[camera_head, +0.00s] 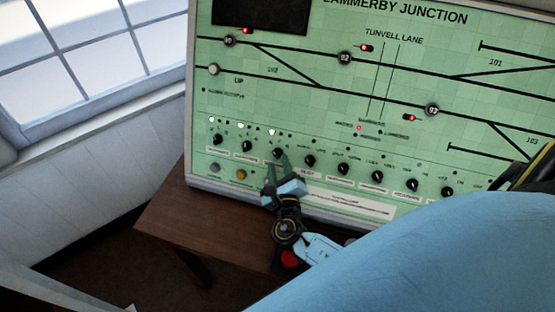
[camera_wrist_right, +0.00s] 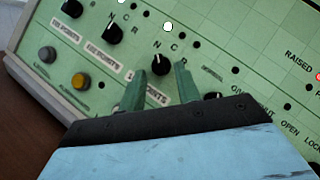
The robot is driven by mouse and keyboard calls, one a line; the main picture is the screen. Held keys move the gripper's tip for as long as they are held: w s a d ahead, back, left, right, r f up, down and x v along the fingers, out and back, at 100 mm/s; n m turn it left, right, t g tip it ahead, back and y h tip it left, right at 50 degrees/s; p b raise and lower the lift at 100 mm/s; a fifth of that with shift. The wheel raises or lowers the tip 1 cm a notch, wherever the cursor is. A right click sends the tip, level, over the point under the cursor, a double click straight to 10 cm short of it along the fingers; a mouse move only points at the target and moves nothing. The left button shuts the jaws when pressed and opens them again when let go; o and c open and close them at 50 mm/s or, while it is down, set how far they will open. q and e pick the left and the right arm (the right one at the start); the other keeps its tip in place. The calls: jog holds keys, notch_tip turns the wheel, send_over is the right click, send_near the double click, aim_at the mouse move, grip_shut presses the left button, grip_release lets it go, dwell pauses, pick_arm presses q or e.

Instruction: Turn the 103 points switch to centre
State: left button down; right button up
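The 103 points switch (camera_head: 278,153) is a black rotary knob, third from the left in the bottom row of the green panel. In the right wrist view the knob (camera_wrist_right: 160,67) sits below the letters N, C and R; its label is partly hidden by a finger. The leftmost of three lamps (camera_wrist_right: 168,27) above it is lit white. The knob's pointer seems turned toward N, but is small. My right gripper (camera_head: 278,163) is open, its green fingers either side of the knob; in the wrist view (camera_wrist_right: 161,72) gaps show on both sides. My left gripper is not in view.
Similar black knobs stand close by: one to the left (camera_wrist_right: 113,33) and one to the right (camera_head: 310,161). Below left are grey (camera_head: 215,168) and yellow (camera_head: 241,174) buttons. The panel stands on a brown wooden table (camera_head: 180,215). A window (camera_head: 90,60) is at left.

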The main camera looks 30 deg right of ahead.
aim_at(277, 154)
jog(key=shift+w+d, duration=0.3)
jog(key=shift+w, duration=0.3)
jog(key=shift+w+d, duration=0.1)
jog(key=shift+w, duration=0.2)
jog(key=shift+w+d, duration=0.1)
jog(key=shift+w, duration=0.05)
grip_shut()
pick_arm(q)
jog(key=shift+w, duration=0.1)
